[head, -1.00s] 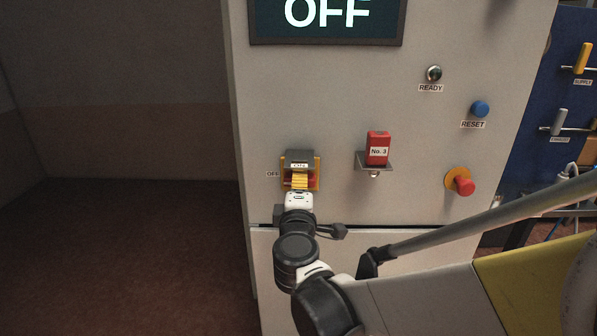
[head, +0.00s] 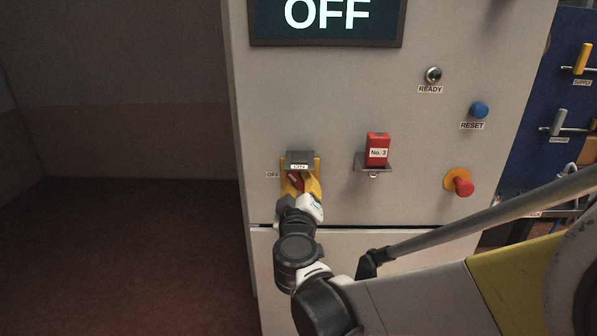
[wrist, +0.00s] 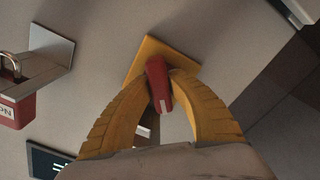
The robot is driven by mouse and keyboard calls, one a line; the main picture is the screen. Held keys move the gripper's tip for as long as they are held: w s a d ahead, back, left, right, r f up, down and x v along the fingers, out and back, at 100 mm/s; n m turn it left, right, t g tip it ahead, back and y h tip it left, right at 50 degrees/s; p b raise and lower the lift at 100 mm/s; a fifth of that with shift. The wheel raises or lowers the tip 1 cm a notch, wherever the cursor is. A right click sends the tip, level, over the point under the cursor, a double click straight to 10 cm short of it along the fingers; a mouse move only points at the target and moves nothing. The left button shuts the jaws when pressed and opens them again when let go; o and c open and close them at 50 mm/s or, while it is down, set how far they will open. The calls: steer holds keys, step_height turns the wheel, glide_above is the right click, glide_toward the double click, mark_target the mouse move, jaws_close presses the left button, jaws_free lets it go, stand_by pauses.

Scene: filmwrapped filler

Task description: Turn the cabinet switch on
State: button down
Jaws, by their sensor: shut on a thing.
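The cabinet switch is a red handle (head: 294,182) on a yellow plate (head: 317,165), under a grey hood with an ON label (head: 300,166). An OFF label (head: 272,174) is to its left. My gripper (head: 306,187) is at the switch with its yellow fingers around the handle. In the wrist view my gripper (wrist: 161,82) is shut on the red handle (wrist: 157,84), with a finger on each side. The handle looks tilted in both views. The fingers hide part of the plate. The display (head: 327,15) above reads OFF.
Further right are a red knob (head: 463,187), a blue RESET button (head: 480,109) and a READY lamp (head: 433,75). The floor left of the cabinet is clear.

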steer(key=m, duration=0.4)
steer(key=shift+m, duration=1.9)
steer(key=c, duration=1.3)
jaws_free()
steer(key=shift+o, duration=0.2)
steer(key=s, duration=1.2)
steer(key=shift+a, duration=0.2)
